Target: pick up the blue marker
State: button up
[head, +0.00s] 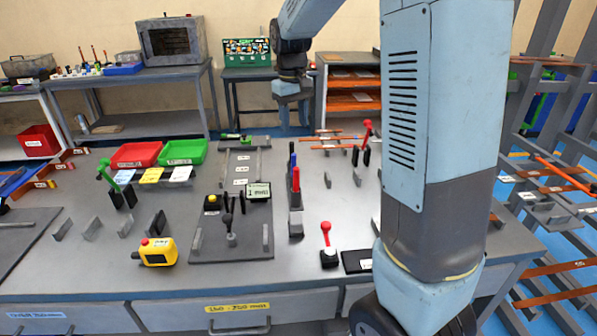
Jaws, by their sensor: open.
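What looks like the blue marker (292,163) stands upright at the middle of the grey workbench, close to a red upright piece (296,181). The two overlap in this view, and I cannot tell whether they touch or share a holder. My gripper (293,128) hangs from my arm at the top centre, fingers pointing down. It is open, and nothing shows between its fingers. In the picture it is above the blue marker, apart from it; its exact distance in depth is hard to tell.
A dark fixture plate (231,245) with levers lies left of the marker. A red-knobbed lever (326,235) stands in front to the right. Red (136,154) and green (183,151) trays and a yellow control box (158,252) lie to the left. My arm hides the bench's right side.

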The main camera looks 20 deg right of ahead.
aim_at(294, 155)
jog(key=f, duration=0.9)
jog(key=shift+w+d+f, duration=0.1)
jog(key=shift+w, duration=0.25)
jog(key=shift+w+f, duration=0.15)
jog(key=shift+f, duration=2.45)
grip_shut()
